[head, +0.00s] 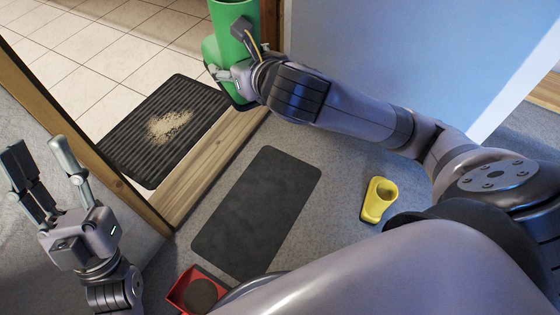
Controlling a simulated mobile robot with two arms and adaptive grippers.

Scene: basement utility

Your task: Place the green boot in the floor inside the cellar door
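The green boot (222,45) is at the top middle, at the right side of the doorway, its top cut off by the frame edge. My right gripper (231,55) is at the boot, its fingers spread across the boot's side and closed on it. The boot's sole is by the far right corner of the ribbed mat; whether it touches the floor is hard to tell. The cellar doorway has a wooden sill (208,168) and a tiled floor (90,60) beyond. My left gripper (42,158) is open and empty at the lower left.
A black ribbed mat (190,95) with sandy dirt lies on the tiles. A plain dark mat (258,210) lies on the grey carpet. A red tray (180,292) holding a dark disc is at the bottom. The left tiles are clear.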

